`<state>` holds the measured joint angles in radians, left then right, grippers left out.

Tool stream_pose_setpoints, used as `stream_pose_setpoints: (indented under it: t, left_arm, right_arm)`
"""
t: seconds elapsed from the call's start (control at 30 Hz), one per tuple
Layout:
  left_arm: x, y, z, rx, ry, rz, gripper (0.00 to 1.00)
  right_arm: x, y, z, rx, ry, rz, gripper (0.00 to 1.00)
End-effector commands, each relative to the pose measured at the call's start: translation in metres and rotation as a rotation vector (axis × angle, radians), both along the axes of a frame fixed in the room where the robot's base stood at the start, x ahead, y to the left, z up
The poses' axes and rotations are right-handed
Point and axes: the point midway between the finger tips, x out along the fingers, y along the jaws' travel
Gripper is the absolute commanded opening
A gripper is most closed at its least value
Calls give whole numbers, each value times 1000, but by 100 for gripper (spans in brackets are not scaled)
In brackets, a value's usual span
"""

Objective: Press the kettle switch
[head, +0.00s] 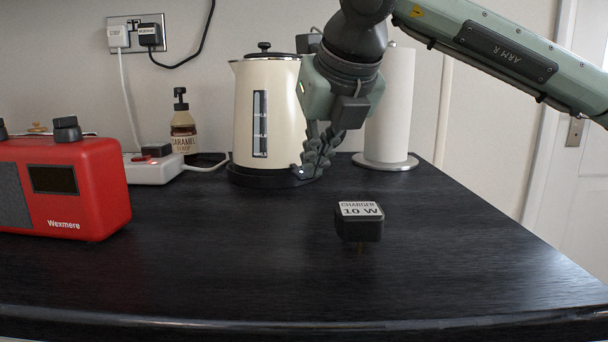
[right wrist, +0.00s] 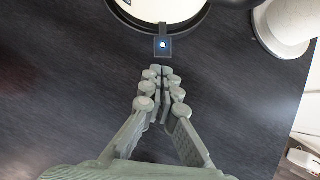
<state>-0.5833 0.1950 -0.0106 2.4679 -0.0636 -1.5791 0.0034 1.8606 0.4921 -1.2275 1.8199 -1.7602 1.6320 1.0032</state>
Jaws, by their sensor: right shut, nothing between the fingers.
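The cream kettle (head: 268,120) stands upright on its dark base (head: 262,178) at the back of the counter. Its switch (right wrist: 163,45) is a small dark tab with a lit bluish-white light, sticking out from the base in the right wrist view. My right gripper (head: 308,172) is shut and empty, fingers pointing down beside the kettle's right side. In the right wrist view its fingertips (right wrist: 160,72) lie just below the switch in the picture. Whether they touch it I cannot tell. In the head view the fingers partly cover the switch area. My left gripper is not in view.
A black 10 W charger (head: 359,222) lies on the counter in front. A red radio (head: 75,195) is at left, with a white power strip (head: 152,170) and syrup bottle (head: 183,130) behind. A paper towel roll (head: 391,110) stands right of the kettle. The counter's front middle is otherwise clear.

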Motion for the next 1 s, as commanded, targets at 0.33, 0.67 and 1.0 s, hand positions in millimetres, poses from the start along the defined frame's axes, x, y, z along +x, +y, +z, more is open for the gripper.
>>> stream_pose_setpoints:
  t: [0.33,0.67,1.0]
  left_arm:
    - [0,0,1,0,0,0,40]
    - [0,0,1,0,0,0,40]
    - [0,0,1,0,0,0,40]
  right_arm:
    - [-9,-3,14,2,-1,0,0]
    - [-48,-16,69,1,-3,0,0]
    - [-69,-22,96,0,0,0,0]
